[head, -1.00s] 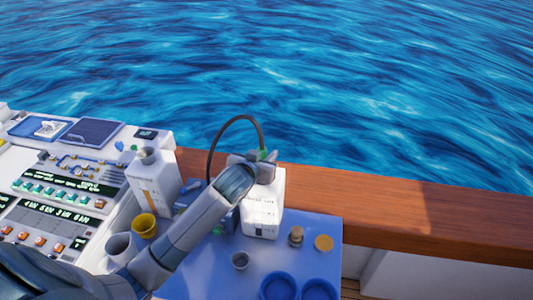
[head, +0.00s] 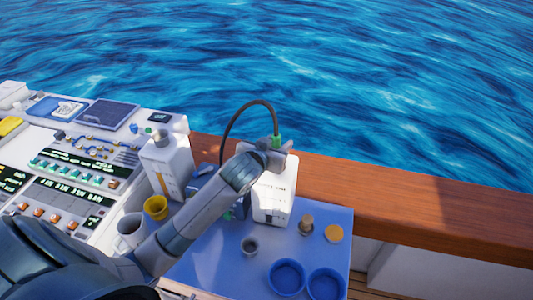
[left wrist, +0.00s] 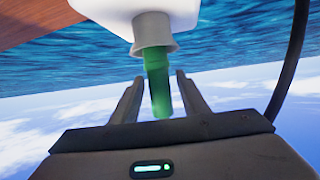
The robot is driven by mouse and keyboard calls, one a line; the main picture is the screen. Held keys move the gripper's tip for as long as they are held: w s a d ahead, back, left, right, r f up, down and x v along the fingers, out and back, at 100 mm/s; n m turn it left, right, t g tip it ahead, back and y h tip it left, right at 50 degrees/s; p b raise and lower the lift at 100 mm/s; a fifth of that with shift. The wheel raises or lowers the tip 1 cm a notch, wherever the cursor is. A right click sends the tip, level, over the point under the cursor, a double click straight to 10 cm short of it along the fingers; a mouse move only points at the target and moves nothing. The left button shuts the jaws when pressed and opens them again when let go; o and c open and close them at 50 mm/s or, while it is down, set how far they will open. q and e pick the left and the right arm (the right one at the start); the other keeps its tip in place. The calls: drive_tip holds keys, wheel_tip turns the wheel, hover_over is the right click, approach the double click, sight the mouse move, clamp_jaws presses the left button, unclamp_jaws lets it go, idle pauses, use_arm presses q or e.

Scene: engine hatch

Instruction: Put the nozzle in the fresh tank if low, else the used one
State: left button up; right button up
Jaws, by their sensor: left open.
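The green nozzle (head: 276,142), on a black hose (head: 228,125), stands at the top of a white tank (head: 273,205) on the blue tabletop. In the left wrist view, the nozzle's lower end (left wrist: 158,85) shows between the fingers and its other end is in the tank's flared mouth (left wrist: 154,35). My left gripper (head: 275,147) is open around the nozzle, with gaps beside it. A second white tank (head: 172,170) with an orange strip stands to the left, its mouth uncovered. I cannot read which tank is fresh or used. My right gripper is out of view.
A control console (head: 75,165) fills the left. A yellow cup (head: 156,207) and a white mug (head: 131,232) stand beside it. A wooden rail (head: 400,205) runs behind.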

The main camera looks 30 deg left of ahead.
sight(274, 146)
use_arm(q)
drive_tip(key=b+v, duration=0.2)
drive_tip(key=v, duration=0.6)
drive_tip(key=shift+s+r, duration=0.25)
drive_tip(key=shift+s, duration=0.45)
